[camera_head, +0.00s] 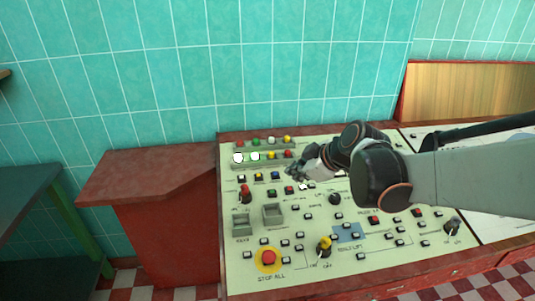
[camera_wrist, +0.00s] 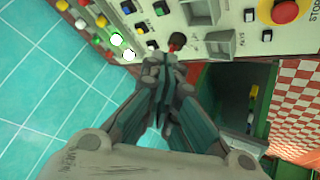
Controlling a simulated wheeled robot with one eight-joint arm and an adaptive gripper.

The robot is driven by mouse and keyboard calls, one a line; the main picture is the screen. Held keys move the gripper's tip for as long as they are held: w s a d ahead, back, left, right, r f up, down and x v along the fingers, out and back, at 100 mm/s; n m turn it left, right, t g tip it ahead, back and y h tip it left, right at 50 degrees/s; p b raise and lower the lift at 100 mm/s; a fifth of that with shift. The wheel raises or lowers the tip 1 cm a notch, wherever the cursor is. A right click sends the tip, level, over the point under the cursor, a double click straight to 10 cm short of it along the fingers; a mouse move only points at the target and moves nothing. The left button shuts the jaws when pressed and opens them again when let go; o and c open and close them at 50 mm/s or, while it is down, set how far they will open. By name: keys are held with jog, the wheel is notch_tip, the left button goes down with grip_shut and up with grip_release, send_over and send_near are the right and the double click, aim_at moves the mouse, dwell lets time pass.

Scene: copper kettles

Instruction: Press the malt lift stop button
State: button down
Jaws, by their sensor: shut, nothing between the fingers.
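The control panel (camera_head: 300,225) is a cream console with a reddish-brown frame, full of small buttons, lamps and knobs. I cannot tell from the small lettering which one is the malt lift stop button. A small label that seems to end in "LIFT" is near the blue patch (camera_head: 348,233). My gripper (camera_head: 297,171) is shut and empty over the panel's upper left part. In the wrist view my gripper (camera_wrist: 162,68) shows with its fingers together, just below the red knob (camera_wrist: 177,40). I cannot tell whether the fingertips touch the panel.
A large red button on a yellow ring (camera_head: 268,257), labelled STOP ALL, is at the panel's lower left. A yellow-topped lever (camera_head: 324,247) and a red-topped lever (camera_head: 244,192) stick up. A red-brown ledge (camera_head: 150,172) adjoins the left side. A tiled wall (camera_head: 165,75) stands behind.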

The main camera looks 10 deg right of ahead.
aim_at(289, 189)
jog(key=w+d+f+n+y, duration=0.1)
jog(key=w+f+n, duration=0.2)
jog(key=w, duration=0.2)
jog(key=w+f+n+t+y, duration=0.1)
jog(key=w+f+n, duration=0.2)
jog(key=w, duration=0.3)
jog(key=shift+d+n+p, duration=0.3)
jog(key=shift+d+p, duration=0.05)
jog(key=shift+d, duration=0.05)
jog(key=shift+f, duration=0.1)
jog(key=f+b, duration=0.2)
jog(key=w+f+b, duration=0.1)
jog(key=f+b, duration=0.1)
jog(key=f, duration=0.1)
jog(key=f+b, duration=0.2)
jog(key=f, duration=0.1)
jog(key=shift+w+f, duration=0.2)
jog(key=shift+w, duration=0.1)
jog(key=shift+f, duration=0.1)
dwell(0.6)
jog(key=shift+w+f+b, duration=0.1)
jog(key=shift+f+b, duration=0.2)
jog(key=shift+b, duration=0.25)
jog(key=shift+f, duration=0.35)
dwell(0.4)
jog(key=shift+r, duration=0.8)
